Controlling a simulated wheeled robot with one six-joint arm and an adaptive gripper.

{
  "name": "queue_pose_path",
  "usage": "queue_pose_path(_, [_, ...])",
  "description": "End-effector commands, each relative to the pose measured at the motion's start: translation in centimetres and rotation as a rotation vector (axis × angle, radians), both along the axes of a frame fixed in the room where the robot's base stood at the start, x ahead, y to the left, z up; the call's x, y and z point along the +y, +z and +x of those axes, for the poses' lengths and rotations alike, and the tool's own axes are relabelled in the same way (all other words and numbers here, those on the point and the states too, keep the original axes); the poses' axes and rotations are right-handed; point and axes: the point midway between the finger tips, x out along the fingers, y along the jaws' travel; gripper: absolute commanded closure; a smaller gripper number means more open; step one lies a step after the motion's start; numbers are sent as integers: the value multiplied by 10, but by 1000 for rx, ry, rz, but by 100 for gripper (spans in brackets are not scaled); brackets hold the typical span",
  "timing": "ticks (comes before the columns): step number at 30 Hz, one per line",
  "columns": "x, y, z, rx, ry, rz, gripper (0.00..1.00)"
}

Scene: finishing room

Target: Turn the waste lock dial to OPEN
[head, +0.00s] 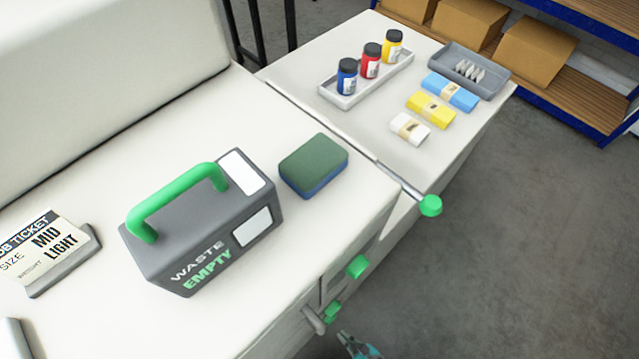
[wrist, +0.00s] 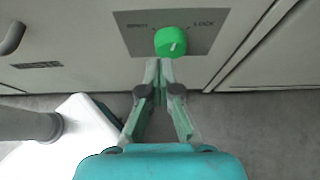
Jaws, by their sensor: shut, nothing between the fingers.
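In the wrist view a round green dial (wrist: 170,42) sits on a grey plate (wrist: 208,20) on a pale panel. It has a small white mark at its lower right. The label to its right reads LOCK; the label to its left is too blurred to read surely. My gripper (wrist: 160,68) is shut and empty, its fingertips just below the dial in the picture; whether they touch it I cannot tell. In the head view part of my gripper (head: 357,346) shows at the bottom edge, near a low green knob (head: 332,312). I cannot tell which green knob there is the dial.
A grey box with a green handle, marked WASTE EMPTY (head: 188,250), stands on the white counter (head: 330,230) beside a green-and-blue sponge (head: 313,165). Green knobs (head: 357,267) and (head: 430,205) stick out along the counter's front. The floor (head: 530,250) at right is clear.

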Motion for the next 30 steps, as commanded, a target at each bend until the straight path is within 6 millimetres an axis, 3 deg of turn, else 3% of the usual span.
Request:
queue_pose_path(17, [-5, 0, -5, 4, -1, 2, 100])
queue_pose_path(30, [-33, -5, 11, 3, -1, 1, 100])
